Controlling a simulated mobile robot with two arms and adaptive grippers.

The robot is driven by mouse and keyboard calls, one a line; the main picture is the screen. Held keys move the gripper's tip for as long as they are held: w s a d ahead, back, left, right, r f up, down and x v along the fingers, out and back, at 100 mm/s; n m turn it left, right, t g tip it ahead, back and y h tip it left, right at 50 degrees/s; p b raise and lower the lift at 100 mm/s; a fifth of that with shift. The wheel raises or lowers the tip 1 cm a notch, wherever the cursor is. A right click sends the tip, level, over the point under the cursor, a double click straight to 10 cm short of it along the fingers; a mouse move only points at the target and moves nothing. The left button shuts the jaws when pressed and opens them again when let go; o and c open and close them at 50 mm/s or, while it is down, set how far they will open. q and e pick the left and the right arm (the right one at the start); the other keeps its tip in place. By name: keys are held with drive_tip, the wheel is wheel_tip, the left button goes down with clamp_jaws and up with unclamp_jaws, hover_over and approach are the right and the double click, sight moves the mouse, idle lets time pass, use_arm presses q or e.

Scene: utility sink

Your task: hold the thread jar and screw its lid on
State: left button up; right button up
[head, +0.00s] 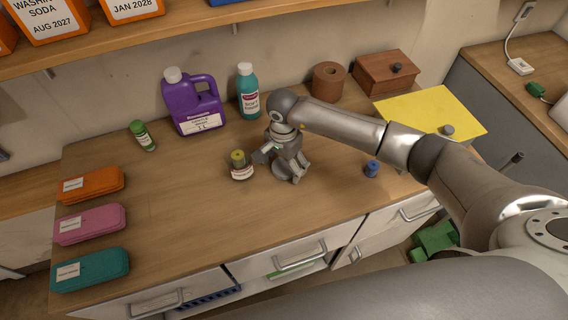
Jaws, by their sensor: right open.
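A small jar with a white label (242,173) stands on the wooden counter near its middle. An olive-green piece (238,157) shows at its top; I cannot tell whether it is a thread spool or part of the jar. My right gripper (278,170) is open, pointing down just right of the jar, with its left finger close to it. I cannot tell whether they touch. Nothing shows between its fingers. A small grey round piece (448,130) lies on the yellow sheet (420,108) at the right; it may be the lid. My left gripper is not in view.
A purple jug (195,112), a teal bottle (248,95) and a brown roll (327,82) stand behind. A wooden box (387,75) is back right. A blue spool (372,169) stands right, a green bottle (143,137) left. Several pouches (92,223) line the left edge.

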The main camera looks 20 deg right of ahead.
drive_tip(key=shift+c, duration=0.2)
drive_tip(key=c, duration=0.7)
drive_tip(key=shift+o, duration=0.2)
drive_tip(key=shift+r+b, duration=0.7)
drive_tip(key=shift+r, duration=0.05)
drive_tip(key=shift+w+r+b, duration=0.1)
drive_tip(key=shift+r+b, duration=0.5)
drive_tip(key=shift+r, duration=0.05)
drive_tip(key=s+a+r+b, duration=0.1)
drive_tip(key=s+a+r, duration=0.2)
drive_tip(key=s+a+r+b, duration=0.2)
drive_tip(key=s+a+r, duration=0.1)
drive_tip(key=a+r, duration=0.1)
drive_tip(key=s+a+r+b, duration=0.2)
drive_tip(key=s+a+r, duration=0.1)
drive_tip(key=shift+s+a+r, duration=0.15)
drive_tip(key=shift+a, duration=0.2)
